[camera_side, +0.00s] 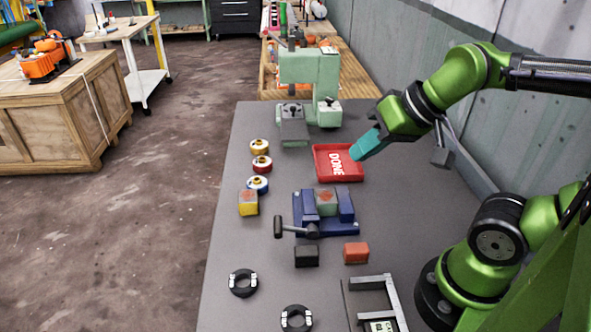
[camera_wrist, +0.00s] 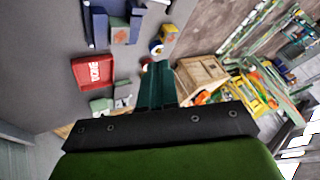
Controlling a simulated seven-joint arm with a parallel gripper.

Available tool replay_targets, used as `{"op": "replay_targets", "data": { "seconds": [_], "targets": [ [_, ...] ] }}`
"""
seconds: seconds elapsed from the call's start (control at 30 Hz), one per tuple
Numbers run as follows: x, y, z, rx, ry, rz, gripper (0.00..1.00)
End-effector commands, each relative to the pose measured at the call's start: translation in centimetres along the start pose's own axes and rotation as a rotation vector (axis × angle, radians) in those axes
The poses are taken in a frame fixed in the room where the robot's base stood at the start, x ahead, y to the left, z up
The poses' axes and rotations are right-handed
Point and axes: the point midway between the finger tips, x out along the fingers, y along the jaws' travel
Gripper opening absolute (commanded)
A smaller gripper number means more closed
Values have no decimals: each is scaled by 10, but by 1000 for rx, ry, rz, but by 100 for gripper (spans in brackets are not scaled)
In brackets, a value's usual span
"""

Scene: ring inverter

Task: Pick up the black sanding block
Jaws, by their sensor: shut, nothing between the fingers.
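The black sanding block (camera_side: 306,255) lies on the grey table in the side view, in front of the blue vise and left of an orange-red block (camera_side: 356,252). I cannot make it out in the wrist view. My gripper (camera_side: 358,152) has teal fingers, which are shut and empty. It hangs above the right edge of the red DONE tray, well behind the black block. In the wrist view the shut fingers (camera_wrist: 157,72) point away from the camera, with the tray to their left.
A green press (camera_side: 310,85) stands at the back. Black rings (camera_side: 243,283) and a metal frame (camera_side: 393,303) lie in front.

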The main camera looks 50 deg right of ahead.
Motion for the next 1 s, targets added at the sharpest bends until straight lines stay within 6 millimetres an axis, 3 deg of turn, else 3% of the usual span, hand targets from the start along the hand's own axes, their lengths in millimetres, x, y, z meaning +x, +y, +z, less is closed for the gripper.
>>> {"op": "replay_targets", "data": {
  "seconds": [0.17,0.6,0.87,1.0],
  "targets": [
    [0,0,0,0,0,0,2],
    [0,0,0,0,0,0,66],
    [1,0,0,-2,-3,-1,66],
    [14,-4,5,-23,-63,14,66]
  ]
}}
